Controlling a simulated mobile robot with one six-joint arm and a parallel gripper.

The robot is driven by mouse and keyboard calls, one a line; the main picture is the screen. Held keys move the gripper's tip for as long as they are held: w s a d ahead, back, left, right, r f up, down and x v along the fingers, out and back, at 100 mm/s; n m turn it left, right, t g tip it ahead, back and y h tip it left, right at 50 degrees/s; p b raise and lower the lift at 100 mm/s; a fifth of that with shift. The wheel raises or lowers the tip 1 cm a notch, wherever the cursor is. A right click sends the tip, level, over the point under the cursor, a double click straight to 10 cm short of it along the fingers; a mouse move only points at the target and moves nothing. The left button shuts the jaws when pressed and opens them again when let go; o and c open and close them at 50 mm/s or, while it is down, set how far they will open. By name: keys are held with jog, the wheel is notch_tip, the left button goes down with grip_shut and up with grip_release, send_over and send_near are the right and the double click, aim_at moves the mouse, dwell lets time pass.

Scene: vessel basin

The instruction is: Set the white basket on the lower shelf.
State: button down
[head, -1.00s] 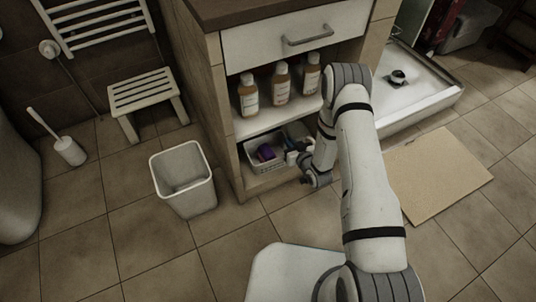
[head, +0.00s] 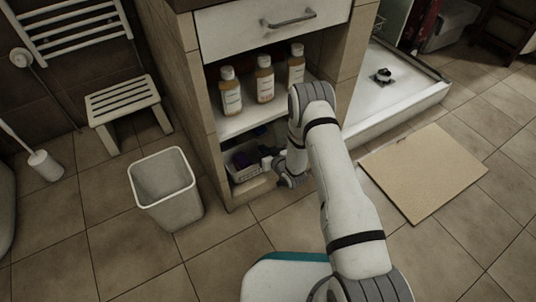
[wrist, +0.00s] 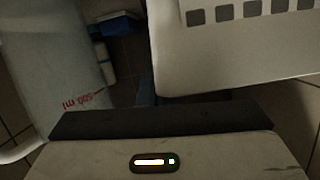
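The white basket (head: 241,175) is in the low compartment of the cabinet, on or just above the lower shelf (head: 254,191). Blue and purple items show inside it. A slotted white wall, likely the basket's, fills the upper right of the wrist view (wrist: 235,62). My gripper (head: 267,163) is at the right side of the basket, inside the compartment opening. Its fingers are small and shaded in the head view and not clear in the wrist view. I cannot tell whether it grips the basket or whether the basket fully rests on the shelf.
Several brown bottles (head: 265,85) stand on the shelf above. A pale container with red "500 ml" lettering (wrist: 50,65) is close at the left of the wrist view. A white bin (head: 170,190) stands left of the cabinet, and a beige mat (head: 423,172) lies right.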

jog(key=shift+f, duration=0.65)
jog(key=c, duration=1.6)
grip_release()
jog(key=shift+c, duration=0.2)
